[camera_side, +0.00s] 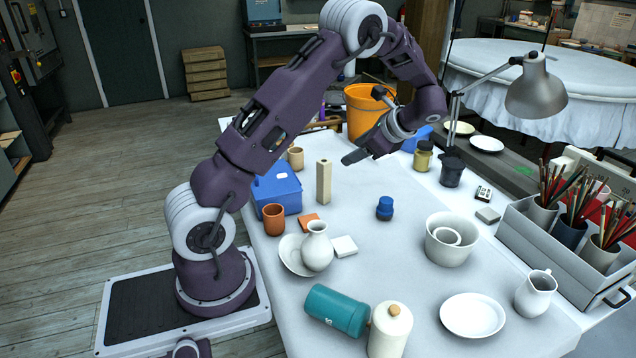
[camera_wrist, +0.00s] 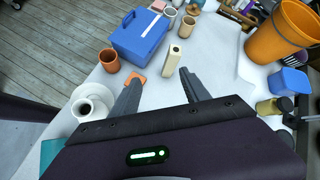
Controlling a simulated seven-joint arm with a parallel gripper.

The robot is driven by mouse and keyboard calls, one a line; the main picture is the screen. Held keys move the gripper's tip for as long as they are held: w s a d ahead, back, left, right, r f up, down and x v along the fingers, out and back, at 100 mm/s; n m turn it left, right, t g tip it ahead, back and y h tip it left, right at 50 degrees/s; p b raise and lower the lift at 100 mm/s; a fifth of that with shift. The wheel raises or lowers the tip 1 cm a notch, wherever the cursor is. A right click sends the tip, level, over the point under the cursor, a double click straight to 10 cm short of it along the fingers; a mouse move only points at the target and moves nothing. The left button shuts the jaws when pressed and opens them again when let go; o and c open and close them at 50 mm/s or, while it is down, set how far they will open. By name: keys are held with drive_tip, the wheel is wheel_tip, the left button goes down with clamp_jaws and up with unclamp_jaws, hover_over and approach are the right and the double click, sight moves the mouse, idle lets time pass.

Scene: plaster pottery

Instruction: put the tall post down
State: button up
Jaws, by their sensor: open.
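The tall post (camera_side: 323,182) is a slim cream block with a small dark hole in its top. It stands upright on the white table (camera_side: 375,230), to the right of the blue box. In the wrist view the post (camera_wrist: 173,60) shows ahead of my fingertips, between their lines. My gripper (camera_side: 352,157) is above the table, to the right of the post in the side view and apart from it. In the wrist view my gripper (camera_wrist: 160,78) has its two fingers spread with nothing between them.
A blue box (camera_side: 277,190), terracotta cup (camera_side: 273,219) and orange block (camera_side: 309,223) stand near the post. A white vase (camera_side: 317,247) on a saucer is in front. A blue jar (camera_side: 385,208) stands to the right. An orange bucket (camera_side: 366,110) is behind. Bare table lies right of the post.

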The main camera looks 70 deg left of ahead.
drive_tip(key=s+d+r+n+t+h, duration=0.25)
drive_tip(key=s+d+r, duration=0.3)
drive_tip(key=d, duration=0.35)
drive_tip(key=s+d+r+n+t+h, duration=0.2)
drive_tip(key=s+d+r+n, duration=0.1)
drive_tip(key=s+d+r, duration=0.4)
drive_tip(key=s+d+n+t+h, duration=0.3)
drive_tip(key=s+d+t+h, duration=0.1)
drive_tip(key=s+d, duration=0.6)
drive_tip(key=d, duration=0.3)
drive_tip(key=shift+d+f+n, duration=0.2)
drive_tip(key=shift+f+n, duration=0.05)
drive_tip(key=shift+n, duration=0.1)
